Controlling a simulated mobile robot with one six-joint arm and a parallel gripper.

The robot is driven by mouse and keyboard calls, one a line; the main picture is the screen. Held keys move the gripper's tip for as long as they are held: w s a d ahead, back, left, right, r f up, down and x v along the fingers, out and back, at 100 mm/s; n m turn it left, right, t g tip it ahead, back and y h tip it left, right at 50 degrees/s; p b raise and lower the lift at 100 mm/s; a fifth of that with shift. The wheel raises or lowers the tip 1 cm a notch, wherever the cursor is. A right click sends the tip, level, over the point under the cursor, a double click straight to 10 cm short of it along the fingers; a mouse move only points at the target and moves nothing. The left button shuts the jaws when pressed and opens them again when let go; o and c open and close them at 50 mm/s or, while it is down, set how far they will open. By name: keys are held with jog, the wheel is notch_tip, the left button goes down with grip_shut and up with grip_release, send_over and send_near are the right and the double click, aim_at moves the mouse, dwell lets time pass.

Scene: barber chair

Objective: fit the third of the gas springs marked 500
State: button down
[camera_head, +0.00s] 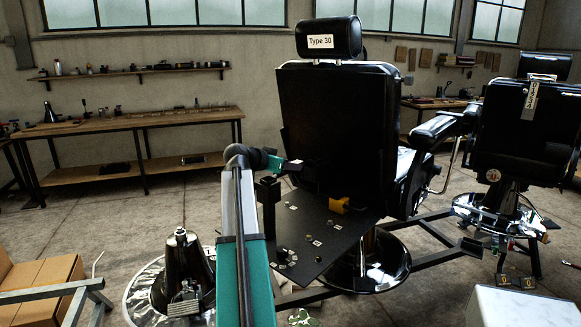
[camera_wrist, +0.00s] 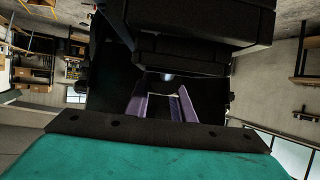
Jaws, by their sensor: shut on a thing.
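My gripper (camera_head: 293,165) is at the back of the barber chair (camera_head: 330,115) labelled "Type 30", above the black plate's far left part. In the wrist view its two purple-grey fingers (camera_wrist: 163,104) point into the dark underside of the chair. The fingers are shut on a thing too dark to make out. A small pale round end (camera_wrist: 168,77) shows just beyond the fingers. The black plate (camera_head: 325,255) carries several small round parts and white labels, too small to read. I cannot pick out any gas spring marked 500.
A yellow block (camera_head: 340,205) sits at the plate's far right edge. A second black chair (camera_head: 525,125) stands at right. Cardboard boxes (camera_head: 40,285) and a metal frame are at lower left. A workbench (camera_head: 130,125) lines the back wall, with open floor before it.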

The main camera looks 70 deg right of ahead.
jog(key=shift+f+b, duration=0.45)
jog(key=shift+f, duration=0.05)
jog(key=c, duration=1.4)
grip_release()
jog(key=shift+c, duration=0.2)
notch_tip(320, 180, up, 5)
jog(key=b, duration=0.2)
send_over(264, 182)
jog(key=shift+r, duration=0.15)
jog(key=shift+p, duration=0.3)
